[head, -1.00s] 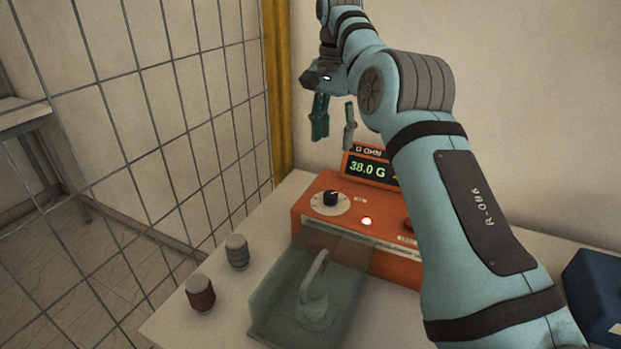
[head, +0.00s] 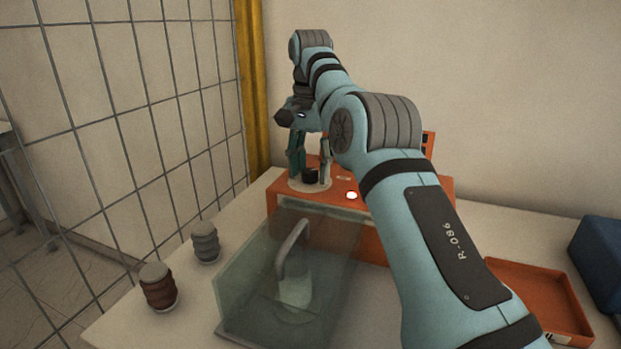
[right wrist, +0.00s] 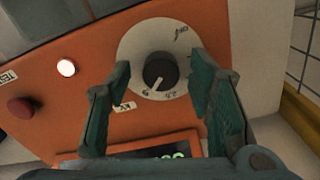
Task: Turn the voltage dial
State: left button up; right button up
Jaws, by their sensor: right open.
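The voltage dial is a black knob (head: 310,176) on a pale round scale plate (head: 318,186), on top of the orange tester (head: 445,187). My right gripper (head: 309,172) is open over it, one finger on each side of the knob in the head view. In the right wrist view the knob (right wrist: 160,72) lies between and slightly beyond the two green fingers (right wrist: 158,100), with a gap on both sides. A pale pointer line shows on the knob. My right arm hides most of the display in the head view. My left gripper is out of view.
A clear cover with a handle (head: 292,245) stands in front of the tester. A grey ribbed bushing (head: 205,242) and a brown one (head: 158,288) stand to the left. An orange tray (head: 540,285) and a blue box (head: 598,255) are at right. A lit white button (right wrist: 66,68) and a red button (right wrist: 20,107) are near the dial.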

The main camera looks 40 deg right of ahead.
grip_shut()
